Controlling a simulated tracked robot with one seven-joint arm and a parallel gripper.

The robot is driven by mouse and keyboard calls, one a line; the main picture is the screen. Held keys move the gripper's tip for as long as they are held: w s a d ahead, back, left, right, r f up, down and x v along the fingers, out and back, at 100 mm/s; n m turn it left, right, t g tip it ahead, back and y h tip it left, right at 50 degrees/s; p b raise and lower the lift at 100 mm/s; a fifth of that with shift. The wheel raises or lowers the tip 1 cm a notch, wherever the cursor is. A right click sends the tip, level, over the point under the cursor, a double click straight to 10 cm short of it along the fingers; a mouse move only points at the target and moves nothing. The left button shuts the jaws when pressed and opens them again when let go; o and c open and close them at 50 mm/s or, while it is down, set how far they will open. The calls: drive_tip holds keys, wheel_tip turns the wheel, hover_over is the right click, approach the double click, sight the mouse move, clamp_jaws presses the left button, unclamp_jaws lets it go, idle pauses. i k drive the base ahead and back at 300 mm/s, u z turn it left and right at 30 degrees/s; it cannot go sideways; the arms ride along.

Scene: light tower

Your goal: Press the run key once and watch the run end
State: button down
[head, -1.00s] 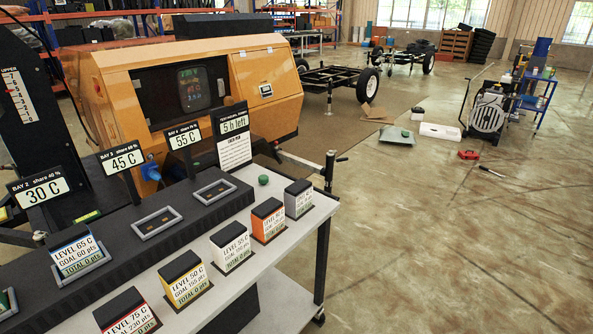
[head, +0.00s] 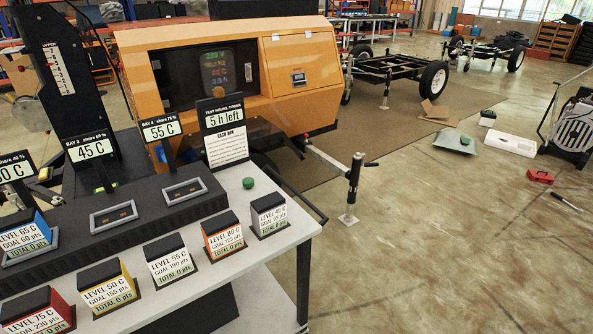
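A small round green button (head: 248,183), which looks like the run key, stands up from the light grey bench top (head: 268,262), right of the dark bay strip (head: 160,205). A sign (head: 226,132) behind it reads 5 h left. Bay signs read 45 C (head: 90,148) and 55 C (head: 161,128); a third is cut off at the left. The slots of bay 3 (head: 114,216) and bay 4 (head: 185,191) are empty. A blue-trimmed block marked LEVEL 65 C (head: 27,238) sits in the slot further left. My gripper is not in view.
Red (head: 38,312), yellow (head: 107,290), white (head: 168,262), orange (head: 223,237) and grey (head: 269,215) level blocks line the bench's front. The orange light tower body (head: 305,75) with a lit panel stands behind.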

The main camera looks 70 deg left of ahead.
sight(247, 183)
drive_tip(key=z, duration=0.15)
drive_tip(key=i, duration=1.35)
drive_tip(key=u, duration=2.1)
drive_tip(key=i, duration=0.15)
drive_tip(key=u, duration=1.75)
drive_tip(key=i, duration=1.65)
drive_tip(key=z, duration=0.3)
